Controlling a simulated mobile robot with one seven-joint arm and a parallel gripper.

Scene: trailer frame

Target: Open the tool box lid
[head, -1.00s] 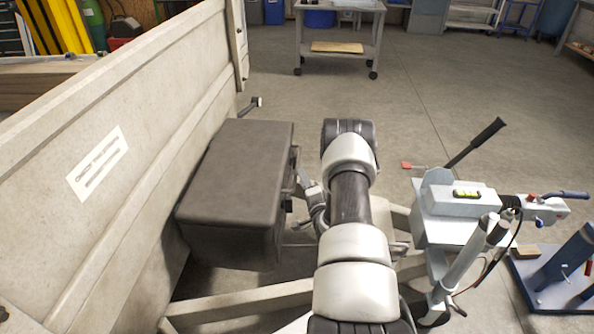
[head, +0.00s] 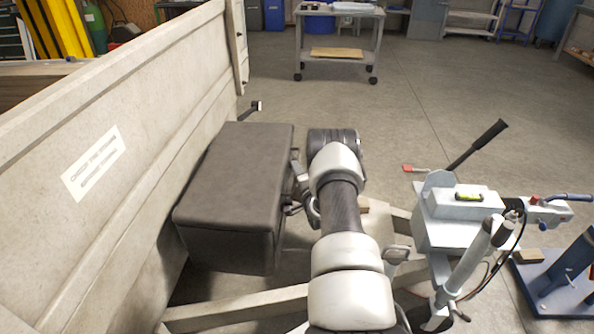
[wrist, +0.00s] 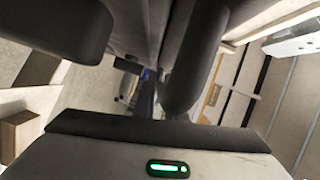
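The dark grey tool box (head: 232,182) hangs on the left beside the trailer's side wall. Its lid looks shut, and its latch side faces right. My gripper (head: 294,208) is at the right side of the box, close to or touching its front face. My own arm hides much of it in the head view. In the wrist view, my gripper's pale body with a green light (wrist: 168,168) fills the bottom. Dark rounded shapes stand close above it, and I cannot tell fingers from box parts. Whether anything is held is not clear.
The trailer wall (head: 110,150) with a label stands close behind the box. A pale frame beam (head: 240,305) runs below. To the right stand a grey winch-like unit with a lever (head: 460,203) and a blue stand (head: 560,285). The floor beyond is clear up to a wheeled cart (head: 338,45).

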